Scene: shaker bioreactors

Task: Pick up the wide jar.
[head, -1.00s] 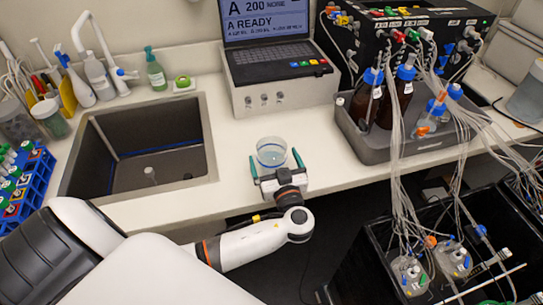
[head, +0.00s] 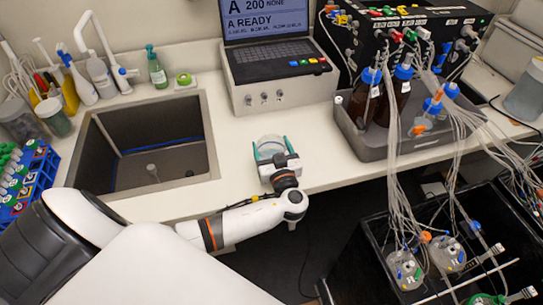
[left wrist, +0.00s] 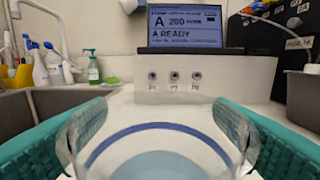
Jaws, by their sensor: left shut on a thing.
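The wide jar (head: 270,146) is a clear, low, round vessel on the white counter, to the right of the sink. In the left wrist view the jar (left wrist: 158,150) fills the lower middle, with a blue ring around it and pale blue contents. My left gripper (head: 270,150) reaches over the counter from the front. Its teal fingers are closed on the jar's two sides, one on each side. The jar looks upright; whether its base touches the counter cannot be told. My right gripper is not in view.
The sink (head: 86,165) lies to the left. An instrument with a screen (head: 280,90) stands behind the jar. A grey tray (head: 365,150) with bottles is to the right, with hanging tubes. The counter around the jar is clear.

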